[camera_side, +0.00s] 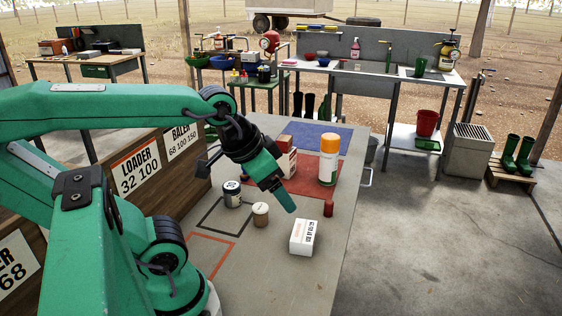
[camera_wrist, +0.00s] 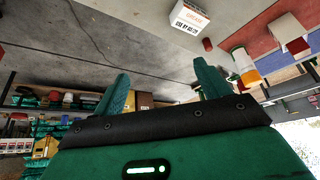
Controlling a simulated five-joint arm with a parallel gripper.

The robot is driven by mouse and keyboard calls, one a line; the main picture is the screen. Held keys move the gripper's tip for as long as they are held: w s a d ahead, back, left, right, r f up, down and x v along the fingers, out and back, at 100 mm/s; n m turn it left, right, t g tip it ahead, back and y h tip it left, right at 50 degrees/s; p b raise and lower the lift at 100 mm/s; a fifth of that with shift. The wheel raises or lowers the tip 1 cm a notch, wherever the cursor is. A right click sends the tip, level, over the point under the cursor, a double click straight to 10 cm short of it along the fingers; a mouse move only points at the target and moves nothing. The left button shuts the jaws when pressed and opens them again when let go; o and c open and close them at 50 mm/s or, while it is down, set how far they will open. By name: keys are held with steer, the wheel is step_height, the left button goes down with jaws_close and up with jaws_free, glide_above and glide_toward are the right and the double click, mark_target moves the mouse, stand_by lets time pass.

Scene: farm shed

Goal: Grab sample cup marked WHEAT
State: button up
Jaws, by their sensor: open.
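A small tan cup with a brownish top (camera_side: 261,214) stands upright on the grey workbench (camera_side: 290,290). A dark jar with a pale label (camera_side: 232,194) stands just behind it to the left. Their lettering is too small to read, so I cannot tell whether either is marked WHEAT. My gripper (camera_side: 289,205) is open above the bench, right of the tan cup and apart from it in the picture. In the wrist view, nothing is between my gripper's fingers (camera_wrist: 163,70). Neither the tan cup nor the dark jar can be made out there.
A small red cylinder (camera_side: 328,208), an orange-and-white can (camera_side: 328,160) and a red-and-white box (camera_side: 286,160) stand nearby. The bench front is clear.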

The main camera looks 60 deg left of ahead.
steer(key=shift+c, duration=0.5)
steer(key=shift+w+a, duration=0.1)
steer(key=n+g, duration=0.2)
steer(key=g, duration=0.3)
glide_above(261, 206)
steer(key=f, duration=1.6)
steer(key=shift+w+d, duration=0.1)
steer(key=shift+d, duration=0.1)
steer(key=shift+a+f+g, duration=0.25)
steer(key=shift+g, duration=0.05)
steer(key=shift+f, duration=0.1)
steer(key=shift+f, duration=1.2)
steer(key=shift+f, duration=0.1)
